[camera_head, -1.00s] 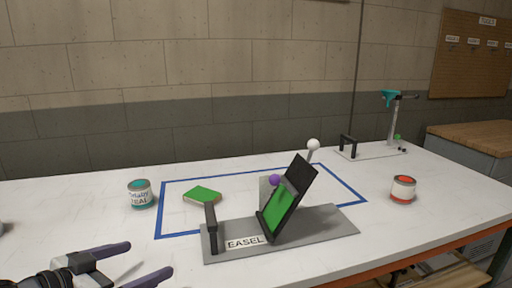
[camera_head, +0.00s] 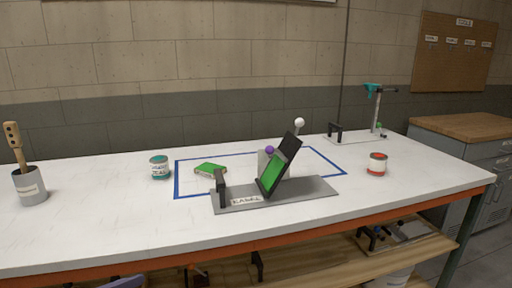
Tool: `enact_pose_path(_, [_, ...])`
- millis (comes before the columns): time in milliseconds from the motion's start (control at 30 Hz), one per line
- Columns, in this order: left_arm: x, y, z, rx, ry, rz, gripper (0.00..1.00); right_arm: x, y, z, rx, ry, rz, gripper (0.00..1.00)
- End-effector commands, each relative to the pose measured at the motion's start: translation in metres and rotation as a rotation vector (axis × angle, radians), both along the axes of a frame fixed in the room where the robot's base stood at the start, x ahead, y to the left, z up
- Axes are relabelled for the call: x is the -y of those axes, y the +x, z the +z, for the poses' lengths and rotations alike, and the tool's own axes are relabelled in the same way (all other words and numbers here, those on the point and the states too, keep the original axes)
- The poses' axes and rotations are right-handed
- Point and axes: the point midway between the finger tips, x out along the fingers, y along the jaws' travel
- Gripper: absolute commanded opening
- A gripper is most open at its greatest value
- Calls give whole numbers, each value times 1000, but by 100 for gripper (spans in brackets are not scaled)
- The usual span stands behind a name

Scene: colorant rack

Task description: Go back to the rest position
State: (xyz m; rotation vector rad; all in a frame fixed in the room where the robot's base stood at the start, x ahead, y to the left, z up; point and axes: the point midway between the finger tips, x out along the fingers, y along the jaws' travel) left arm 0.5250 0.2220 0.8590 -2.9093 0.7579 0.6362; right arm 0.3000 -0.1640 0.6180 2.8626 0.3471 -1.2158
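In the head view, only a small purple-grey piece of my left gripper (camera_head: 124,282) shows at the bottom edge, below the table's front. Whether it is open or shut is hidden. My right gripper is out of view. The white worktable (camera_head: 110,215) fills the middle of the view. On it stands the grey easel base (camera_head: 315,190) with a tilted black board bearing a green panel (camera_head: 273,173).
A teal can (camera_head: 160,168), a green block (camera_head: 210,168) and a red-and-white can (camera_head: 377,166) are on the table. A grey pot (camera_head: 30,188) holding a wooden-handled tool stands at left. A teal-topped stand (camera_head: 374,110) is at back right. The table's front left is clear.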

Motion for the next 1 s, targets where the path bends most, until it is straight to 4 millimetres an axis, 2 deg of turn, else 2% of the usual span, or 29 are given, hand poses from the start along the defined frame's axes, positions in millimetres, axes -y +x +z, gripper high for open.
enact_pose_path(33, [7, -8, -16, -17, -11, 6, 100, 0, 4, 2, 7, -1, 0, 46])
enact_pose_path(167, [20, -29, -54, -48, -18, 27, 100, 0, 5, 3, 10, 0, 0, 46])
enact_pose_path(267, [32, -54, -92, -87, -21, 59, 100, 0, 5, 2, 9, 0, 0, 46])
enact_pose_path(367, [44, -93, -140, -150, -14, 113, 100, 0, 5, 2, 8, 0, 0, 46])
enact_pose_path(400, [47, -112, -159, -181, -5, 139, 100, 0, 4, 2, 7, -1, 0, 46])
enact_pose_path(500, [54, -158, -198, -255, 27, 197, 100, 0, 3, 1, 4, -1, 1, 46])
enact_pose_path(600, [57, -194, -223, -314, 60, 238, 100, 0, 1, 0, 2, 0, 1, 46])
enact_pose_path(700, [59, -213, -234, -344, 78, 256, 100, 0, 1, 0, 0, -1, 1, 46])
enact_pose_path(1000, [59, -213, -234, -344, 78, 256, 100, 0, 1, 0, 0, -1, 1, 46])
